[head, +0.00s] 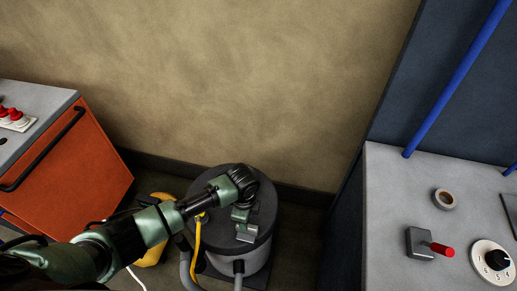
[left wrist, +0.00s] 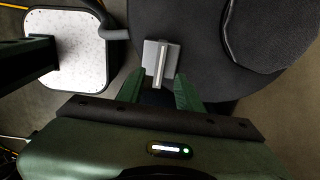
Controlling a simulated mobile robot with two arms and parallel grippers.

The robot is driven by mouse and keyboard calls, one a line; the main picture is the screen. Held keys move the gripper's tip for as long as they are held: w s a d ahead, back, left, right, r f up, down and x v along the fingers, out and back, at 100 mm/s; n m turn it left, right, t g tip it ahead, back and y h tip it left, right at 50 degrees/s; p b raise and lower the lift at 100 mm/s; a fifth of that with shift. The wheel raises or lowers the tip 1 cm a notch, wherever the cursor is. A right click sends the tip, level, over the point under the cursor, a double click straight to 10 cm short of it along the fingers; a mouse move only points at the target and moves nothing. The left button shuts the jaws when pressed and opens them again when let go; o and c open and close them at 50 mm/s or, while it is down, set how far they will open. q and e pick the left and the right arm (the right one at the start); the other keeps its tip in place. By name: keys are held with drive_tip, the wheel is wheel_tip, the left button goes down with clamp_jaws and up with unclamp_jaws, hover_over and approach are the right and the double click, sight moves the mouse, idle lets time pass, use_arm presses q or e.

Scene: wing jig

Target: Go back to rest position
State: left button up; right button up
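My left arm comes in from the lower left in the head view. Its left gripper (head: 242,218) points down over the dark round lid (head: 225,185) of a grey drum-like vacuum. In the left wrist view the two green fingers of the left gripper (left wrist: 160,79) stand apart, with nothing clearly held between them. A small grey plate with a raised bar (left wrist: 161,57) lies on the lid just beyond the fingertips; it also shows in the head view (head: 247,233). I cannot tell whether the fingers touch it. My right gripper is not in view.
An orange cabinet (head: 75,160) with red buttons (head: 14,115) stands at left. A grey bench (head: 395,185) at right holds a tape roll (head: 444,199), a red-handled lever box (head: 421,243) and a dial (head: 492,262). A blue pipe (head: 455,80) rises there. Hoses surround the drum; the wall is behind.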

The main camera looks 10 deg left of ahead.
use_arm(q)
drive_tip(key=s+d+r+n+h, duration=0.2)
drive_tip(key=s+d+n, duration=0.1)
drive_tip(key=s+d, duration=0.3)
drive_tip(key=s+a+r+n+t, duration=0.2)
drive_tip(key=s+r+n, duration=0.3)
drive_tip(key=r+n, duration=0.1)
drive_tip(key=s+a+r+n+t+y, duration=0.1)
drive_tip(key=s+a+r+n, duration=0.25)
drive_tip(key=a, duration=0.25)
drive_tip(key=s+a+r+n+t+y, duration=0.1)
drive_tip(key=s+a+r+n, duration=0.25)
drive_tip(key=a, duration=0.25)
wheel_tip(320, 180, down, 30)
drive_tip(key=s+g+b, duration=0.2)
drive_tip(key=b, duration=0.2)
drive_tip(key=s+a+f+g+b, duration=0.1)
drive_tip(key=s+a+f+b, duration=0.1)
drive_tip(key=s+f, duration=1.4)
wheel_tip(320, 180, down, 3)
drive_tip(key=shift+s+a+f, duration=0.2)
drive_tip(key=shift+s+a, duration=0.05)
